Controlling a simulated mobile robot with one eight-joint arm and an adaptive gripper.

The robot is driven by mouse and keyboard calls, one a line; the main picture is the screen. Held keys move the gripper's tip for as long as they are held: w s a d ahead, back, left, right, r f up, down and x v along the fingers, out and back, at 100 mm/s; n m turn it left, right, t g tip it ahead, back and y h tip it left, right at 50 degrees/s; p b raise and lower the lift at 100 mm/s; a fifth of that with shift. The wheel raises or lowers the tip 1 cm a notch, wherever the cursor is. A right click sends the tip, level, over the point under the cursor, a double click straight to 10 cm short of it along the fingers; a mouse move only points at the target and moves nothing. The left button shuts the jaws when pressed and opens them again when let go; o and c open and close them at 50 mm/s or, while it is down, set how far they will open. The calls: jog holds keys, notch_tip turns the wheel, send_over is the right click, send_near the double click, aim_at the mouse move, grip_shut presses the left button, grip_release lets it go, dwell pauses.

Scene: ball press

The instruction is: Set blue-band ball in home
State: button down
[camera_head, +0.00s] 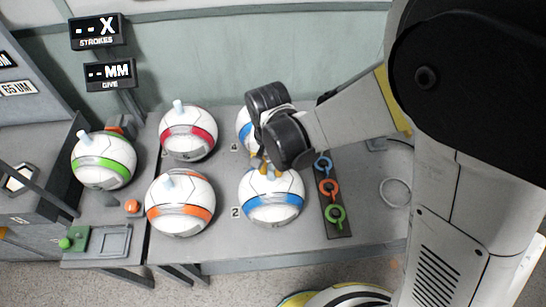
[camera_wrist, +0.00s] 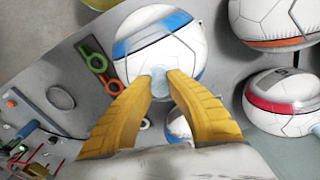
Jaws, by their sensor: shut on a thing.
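A blue-band ball (camera_head: 272,198) is at the front right of the ball group, by the label 2. My gripper (camera_head: 267,170) is over its top, fingers pointing down. In the wrist view, the yellow fingers (camera_wrist: 159,82) are shut on the pale knob of this blue-band ball (camera_wrist: 165,50). I cannot tell whether the ball rests on the table or is slightly raised. A second blue-band ball (camera_head: 243,126) stands behind, by the label 4, largely hidden by my wrist. Part of it shows between the fingers in the wrist view (camera_wrist: 179,128).
A red-band ball (camera_head: 188,143) and an orange-band ball (camera_head: 180,213) stand to the left. A green-band ball (camera_head: 103,170) sits further left by the side machine. A dark strip with blue, orange and green rings (camera_head: 336,215) lies close right. Two displays (camera_head: 110,75) stand at the back left.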

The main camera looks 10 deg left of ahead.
jog(key=shift+f, duration=0.45)
jog(key=shift+f+b, duration=0.3)
jog(key=shift+f, duration=0.05)
jog(key=c, duration=1.4)
grip_release()
jog(key=shift+r, duration=0.1)
